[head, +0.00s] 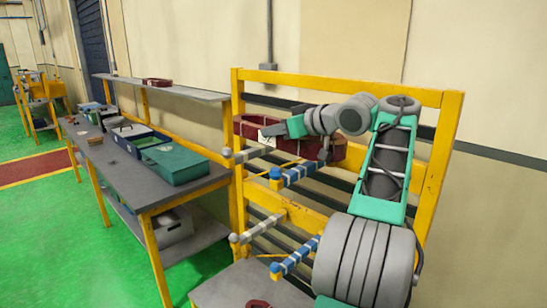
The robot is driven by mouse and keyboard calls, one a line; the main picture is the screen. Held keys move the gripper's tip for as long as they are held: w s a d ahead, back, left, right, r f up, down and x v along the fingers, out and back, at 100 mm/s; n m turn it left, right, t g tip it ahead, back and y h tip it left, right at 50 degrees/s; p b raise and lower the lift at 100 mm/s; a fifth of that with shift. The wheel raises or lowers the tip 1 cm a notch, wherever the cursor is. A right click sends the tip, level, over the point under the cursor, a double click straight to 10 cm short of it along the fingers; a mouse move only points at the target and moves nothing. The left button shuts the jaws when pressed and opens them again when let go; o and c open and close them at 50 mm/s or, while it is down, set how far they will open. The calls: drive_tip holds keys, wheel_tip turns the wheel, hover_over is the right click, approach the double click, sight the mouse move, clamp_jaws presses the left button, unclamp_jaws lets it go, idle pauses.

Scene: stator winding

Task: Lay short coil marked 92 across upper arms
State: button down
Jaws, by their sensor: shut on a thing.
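A dark red coil (246,129) with a white label is at the upper arms of the yellow rack; the number on the label is too small to read. My gripper (273,130) is shut on the coil, partly covering it from above. My arm hides part of the coil's right side.
The yellow rack (236,105) has a lower pair of arms (297,254), which look empty. A grey surface (225,290) in front bears a dark red item (258,304). To the left, a workbench (115,170) holds a green case (175,162) and other boxes. The green floor is clear.

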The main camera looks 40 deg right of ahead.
drive_tip(key=shift+w+d+f, duration=0.35)
drive_tip(key=shift+w+f, duration=0.3)
drive_tip(key=shift+f, duration=0.15)
drive_tip(key=f, duration=0.1)
drive_tip(key=w+f, duration=0.1)
drive_tip(key=f, duration=0.1)
drive_tip(key=d+f, duration=0.1)
drive_tip(key=f, duration=0.1)
drive_tip(key=shift+w+f, duration=0.1)
drive_tip(key=shift+w, duration=0.1)
drive_tip(key=shift+f, duration=0.15)
drive_tip(key=c, duration=1.2)
unclamp_jaws()
drive_tip(key=shift+f, duration=0.1)
